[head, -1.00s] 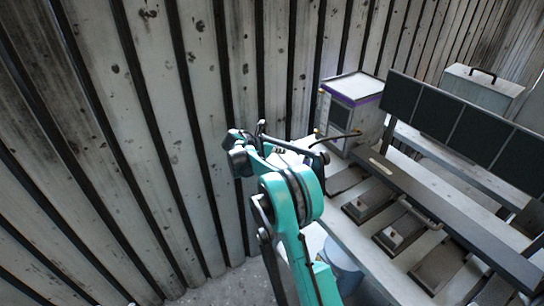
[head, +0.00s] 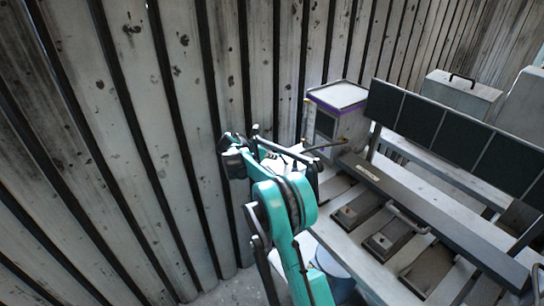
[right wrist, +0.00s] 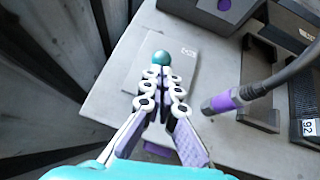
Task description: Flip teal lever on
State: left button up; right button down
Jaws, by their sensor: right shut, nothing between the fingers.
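The teal lever's ball knob (right wrist: 161,58) shows in the right wrist view, above a pale grey plate (right wrist: 148,82) on the bench top. My right gripper (right wrist: 160,74) is shut and empty, its fingertips just below the knob in that picture. I cannot tell whether they touch it. The lever's stem is hidden behind the knob and fingers. In the head view my right arm reaches up beside the bench's far left end; the lever cannot be made out there. My left gripper is not in view.
A thick cable with a purple-banded plug (right wrist: 222,102) lies right of the gripper. A grey box with a purple-edged top (head: 337,97) stands at the bench's far end. Dark panels (head: 455,135) line the bench (head: 345,247). A ribbed wall (head: 170,120) is close on the left.

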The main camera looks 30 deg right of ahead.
jog(key=shift+d+r, duration=0.1)
jog(key=shift+r, duration=0.05)
jog(key=shift+d+r+y+p, duration=0.5)
jog(key=shift+y+p, duration=0.2)
jog(key=shift+p, duration=0.55)
jog(key=d+r+y+p, duration=0.1)
jog(key=d+y+p, duration=0.6)
jog(key=p, duration=0.3)
jog(key=shift+w+d+r+m+g, duration=0.15)
jog(key=shift+w+d+m+g, duration=0.25)
jog(key=shift+d, duration=0.5)
